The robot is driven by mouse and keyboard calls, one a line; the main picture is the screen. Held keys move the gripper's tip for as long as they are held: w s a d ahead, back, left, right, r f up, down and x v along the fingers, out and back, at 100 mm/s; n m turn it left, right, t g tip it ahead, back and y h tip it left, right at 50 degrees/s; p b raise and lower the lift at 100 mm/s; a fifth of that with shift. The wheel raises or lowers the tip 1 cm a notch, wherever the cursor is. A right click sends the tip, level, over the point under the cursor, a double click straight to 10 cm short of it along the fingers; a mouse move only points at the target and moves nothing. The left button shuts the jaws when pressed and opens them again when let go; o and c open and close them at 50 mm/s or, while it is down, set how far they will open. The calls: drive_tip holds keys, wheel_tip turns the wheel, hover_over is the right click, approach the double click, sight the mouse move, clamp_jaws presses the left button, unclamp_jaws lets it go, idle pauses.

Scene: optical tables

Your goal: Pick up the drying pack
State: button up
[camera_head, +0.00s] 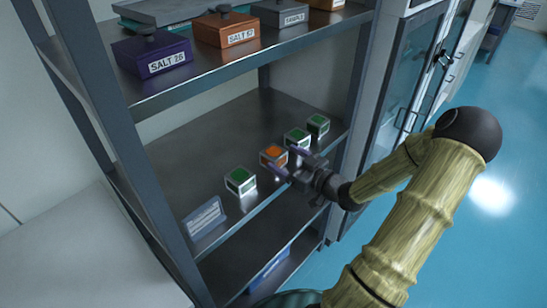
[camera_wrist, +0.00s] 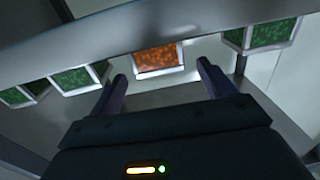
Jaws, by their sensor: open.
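Several small square packs with pale rims stand in a row on the middle shelf. One has an orange top (camera_head: 272,155); the others, such as the left green pack (camera_head: 240,180) and the far green pack (camera_head: 318,124), have green tops. Which one the task calls the drying pack is not marked. My gripper (camera_head: 286,162) is open and empty at the shelf's front, facing the orange pack. In the wrist view the orange pack (camera_wrist: 158,58) shows beyond and between the fingertips (camera_wrist: 162,74), with a green pack on either side.
The upper shelf holds labelled boxes, including a purple SALT box (camera_head: 152,54) and an orange-brown SALT box (camera_head: 226,28). A label plate (camera_head: 204,218) is at the middle shelf's left front. A shelf post (camera_head: 120,140) stands left. The shelf behind the packs is bare.

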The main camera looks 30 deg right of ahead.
sight(274, 151)
drive_tip(key=x, duration=0.5)
drive_tip(key=shift+w+a, duration=0.1)
drive_tip(key=shift+w, duration=0.15)
drive_tip(key=shift+s, duration=0.25)
drive_tip(key=shift+w, duration=0.1)
drive_tip(key=shift+c, duration=0.4)
drive_tip(key=c, duration=1.1)
